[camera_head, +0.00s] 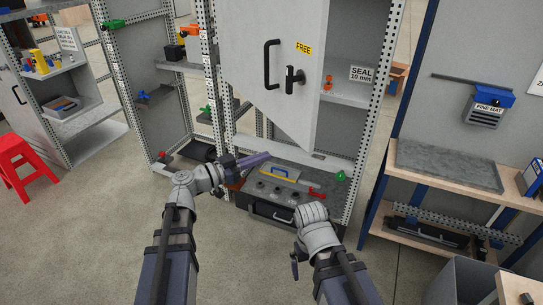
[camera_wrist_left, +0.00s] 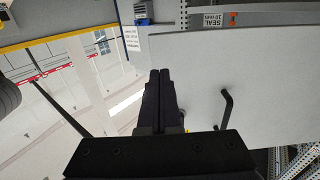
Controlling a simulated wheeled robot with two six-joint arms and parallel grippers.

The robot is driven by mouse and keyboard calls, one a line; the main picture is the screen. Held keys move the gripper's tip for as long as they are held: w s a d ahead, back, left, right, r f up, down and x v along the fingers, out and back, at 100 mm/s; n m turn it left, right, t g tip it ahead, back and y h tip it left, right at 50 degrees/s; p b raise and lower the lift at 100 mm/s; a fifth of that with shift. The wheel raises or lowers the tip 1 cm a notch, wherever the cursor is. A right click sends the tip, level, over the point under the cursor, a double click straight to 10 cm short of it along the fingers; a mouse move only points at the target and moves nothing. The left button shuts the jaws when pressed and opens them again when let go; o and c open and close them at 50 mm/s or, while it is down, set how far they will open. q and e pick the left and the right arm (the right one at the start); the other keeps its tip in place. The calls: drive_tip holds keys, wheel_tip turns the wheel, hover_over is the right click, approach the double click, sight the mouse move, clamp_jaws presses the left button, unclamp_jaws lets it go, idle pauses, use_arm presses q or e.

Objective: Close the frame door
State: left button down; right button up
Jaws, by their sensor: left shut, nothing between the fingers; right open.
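The frame door (camera_head: 262,40) is a grey panel with a black bar handle (camera_head: 270,64), a black latch (camera_head: 293,79) and a yellow FREE label. It stands partly open, its lower free corner pointing toward me and cabinet shelves showing to its right. In the left wrist view the door (camera_wrist_left: 235,75) fills the right side, with a dark handle on it. My left gripper (camera_head: 254,159) is shut and empty, below and left of the door's lower corner; its dark fingers (camera_wrist_left: 158,82) lie together. My right gripper (camera_head: 295,262) is low at centre, partly hidden by its wrist, apart from the door.
A grey box with a yellow handle (camera_head: 279,174) sits on the cabinet's bottom shelf, with a red-handled item beside it. A perforated post (camera_head: 376,110) borders the cabinet. A workbench (camera_head: 447,166) stands right, a red stool (camera_head: 22,165) left. Floor between is clear.

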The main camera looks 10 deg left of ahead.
sight(304, 143)
use_arm(q)
drive_tip(key=x, duration=1.2)
